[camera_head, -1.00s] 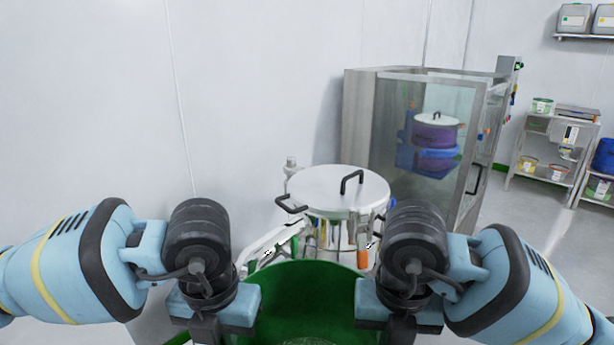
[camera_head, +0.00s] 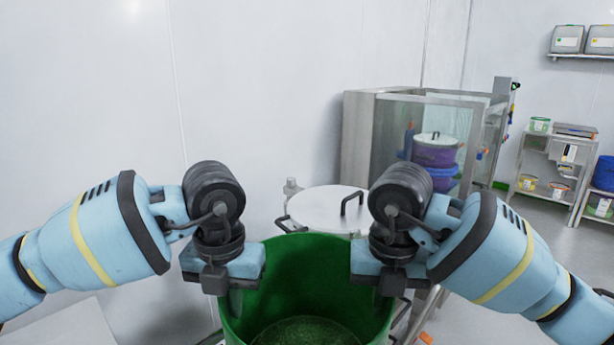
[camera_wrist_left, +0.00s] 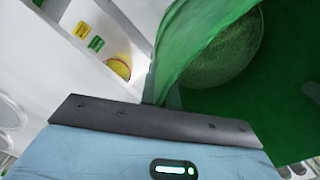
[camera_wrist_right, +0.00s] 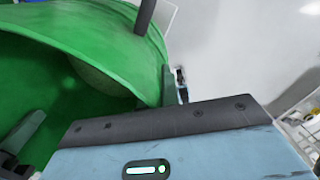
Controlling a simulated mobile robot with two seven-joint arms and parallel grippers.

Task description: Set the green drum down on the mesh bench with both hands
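The green drum (camera_head: 305,285) is open-topped and hangs upright in front of me, with a speckled green surface visible inside it. My left gripper (camera_head: 236,286) is shut on its left rim, and the drum wall also shows in the left wrist view (camera_wrist_left: 195,30). My right gripper (camera_head: 388,284) is shut on its right rim, and the wall shows in the right wrist view (camera_wrist_right: 100,35). The fingertips are mostly hidden by the gripper bodies. The drum's underside is out of view. I cannot clearly make out the mesh bench.
A steel vessel with a round lid (camera_head: 325,208) and black handles stands just behind the drum. A glass-sided cabinet (camera_head: 395,135) is beyond it. Shelves with tubs (camera_head: 545,165) stand at the far right. A pale flat surface (camera_head: 65,328) shows at lower left.

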